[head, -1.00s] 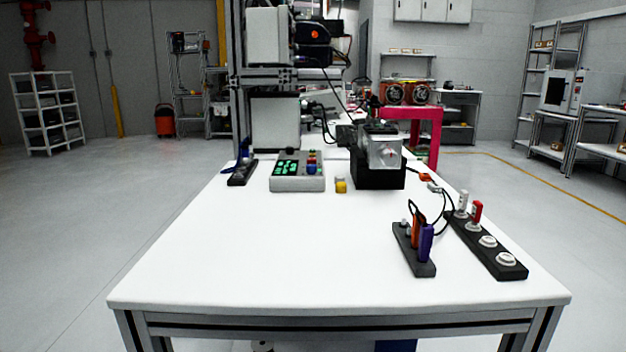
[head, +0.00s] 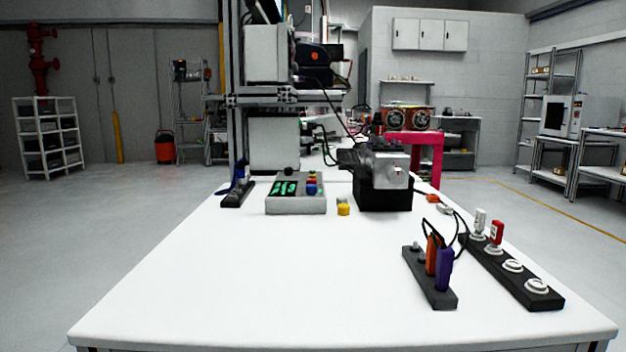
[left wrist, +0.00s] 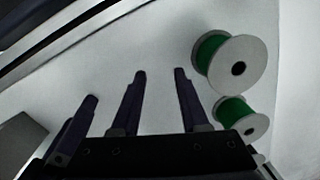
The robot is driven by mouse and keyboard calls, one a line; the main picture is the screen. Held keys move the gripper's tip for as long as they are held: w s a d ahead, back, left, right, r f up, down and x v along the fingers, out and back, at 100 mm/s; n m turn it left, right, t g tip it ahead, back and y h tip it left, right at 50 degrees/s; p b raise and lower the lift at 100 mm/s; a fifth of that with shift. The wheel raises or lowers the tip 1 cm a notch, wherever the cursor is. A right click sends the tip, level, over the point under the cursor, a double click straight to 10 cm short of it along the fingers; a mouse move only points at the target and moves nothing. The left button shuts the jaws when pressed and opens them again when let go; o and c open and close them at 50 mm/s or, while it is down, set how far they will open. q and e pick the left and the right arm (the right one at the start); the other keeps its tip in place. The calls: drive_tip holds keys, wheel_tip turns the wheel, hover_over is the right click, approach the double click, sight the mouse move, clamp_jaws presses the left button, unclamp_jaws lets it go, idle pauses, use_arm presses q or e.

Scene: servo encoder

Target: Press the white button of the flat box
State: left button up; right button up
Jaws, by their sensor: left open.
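The flat grey box (head: 296,207) stands at the far side of the white table (head: 270,280) in the head view. Its top has green lit displays (head: 284,188), a black knob (head: 289,171) and a column of small coloured buttons (head: 312,184). I cannot make out a white button on it at this size. Neither gripper shows in the head view. In the left wrist view my left gripper (left wrist: 160,76) is open, with nothing between its dark fingers. The box does not show there. My right gripper is not seen.
A yellow-topped piece (head: 343,208) and a black machine (head: 383,192) stand right of the box, a dark remote-like item (head: 237,195) left. Black strips (head: 512,272) lie at the right. The table's front middle is clear. The left wrist view shows green spools (left wrist: 212,60).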

use_arm(q)
clamp_jaws()
idle(1.4)
